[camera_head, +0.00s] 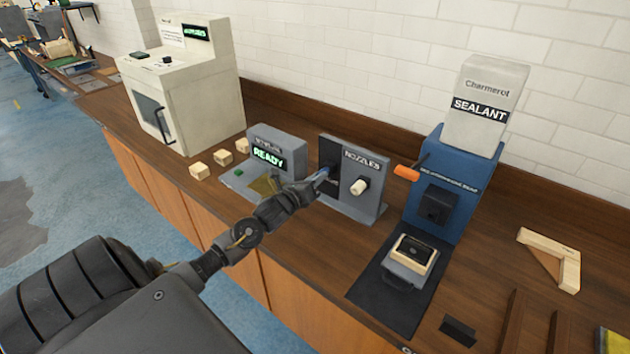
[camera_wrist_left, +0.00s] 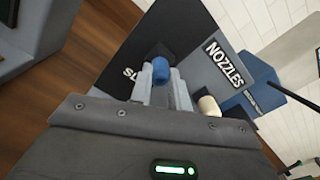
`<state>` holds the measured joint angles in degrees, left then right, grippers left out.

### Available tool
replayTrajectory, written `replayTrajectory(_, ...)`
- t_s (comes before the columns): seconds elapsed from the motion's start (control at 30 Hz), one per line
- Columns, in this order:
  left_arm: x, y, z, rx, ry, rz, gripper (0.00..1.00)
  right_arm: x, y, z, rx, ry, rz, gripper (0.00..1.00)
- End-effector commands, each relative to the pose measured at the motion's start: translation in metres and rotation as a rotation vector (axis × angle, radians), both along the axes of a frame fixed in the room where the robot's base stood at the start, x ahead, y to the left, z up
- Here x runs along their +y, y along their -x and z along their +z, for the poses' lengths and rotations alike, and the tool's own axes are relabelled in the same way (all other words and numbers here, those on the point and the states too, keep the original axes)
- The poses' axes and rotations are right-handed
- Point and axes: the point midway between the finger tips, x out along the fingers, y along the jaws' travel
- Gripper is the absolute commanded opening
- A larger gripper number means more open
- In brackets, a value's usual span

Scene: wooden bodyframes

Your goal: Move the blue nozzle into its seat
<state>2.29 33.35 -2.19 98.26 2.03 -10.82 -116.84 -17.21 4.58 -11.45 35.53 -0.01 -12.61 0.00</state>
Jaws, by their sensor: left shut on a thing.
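The blue nozzle (camera_wrist_left: 161,70) shows between the fingers of my left gripper (camera_wrist_left: 163,88) in the left wrist view. The gripper is shut on it, close in front of the grey NOZZLES holder (camera_wrist_left: 205,75). In the head view my left gripper (camera_head: 318,181) reaches the dark left part of the NOZZLES holder (camera_head: 372,207), and a small bit of blue shows at its tip. Whether the nozzle touches the holder I cannot tell. A white nozzle (camera_head: 359,187) sits on the holder's right side. My right gripper is out of view.
The blue SEALANT machine (camera_head: 437,178) with an orange-handled lever (camera_head: 406,173) stands right of the holder. A grey READY station (camera_head: 284,148) stands at its left. Small wooden blocks (camera_head: 223,157) lie farther left. A wooden corner frame (camera_head: 555,250) lies at the right.

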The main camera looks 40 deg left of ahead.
Motion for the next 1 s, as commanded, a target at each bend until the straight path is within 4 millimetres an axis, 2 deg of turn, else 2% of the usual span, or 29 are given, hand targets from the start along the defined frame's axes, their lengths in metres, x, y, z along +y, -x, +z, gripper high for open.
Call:
replayTrajectory(0.37, 0.0, -0.01, 0.0, 0.0, 0.0, 0.0, 0.0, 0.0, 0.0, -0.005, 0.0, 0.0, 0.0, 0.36)
replayTrajectory(0.4, 0.0, -0.01, 0.0, 0.0, 0.0, 0.0, 0.2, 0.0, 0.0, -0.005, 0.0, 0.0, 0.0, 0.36)
replayTrajectory(0.6, 0.0, -0.009, 0.0, 0.0, 0.0, 0.0, 0.43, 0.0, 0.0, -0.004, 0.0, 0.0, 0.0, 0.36)
replayTrajectory(0.87, 0.0, -0.008, -0.001, 0.001, -0.001, -0.001, 0.43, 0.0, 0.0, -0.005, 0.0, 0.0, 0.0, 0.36)
replayTrajectory(1.0, 0.001, 0.005, -0.003, 0.001, -0.003, 0.0, 0.43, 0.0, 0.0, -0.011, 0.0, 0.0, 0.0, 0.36)
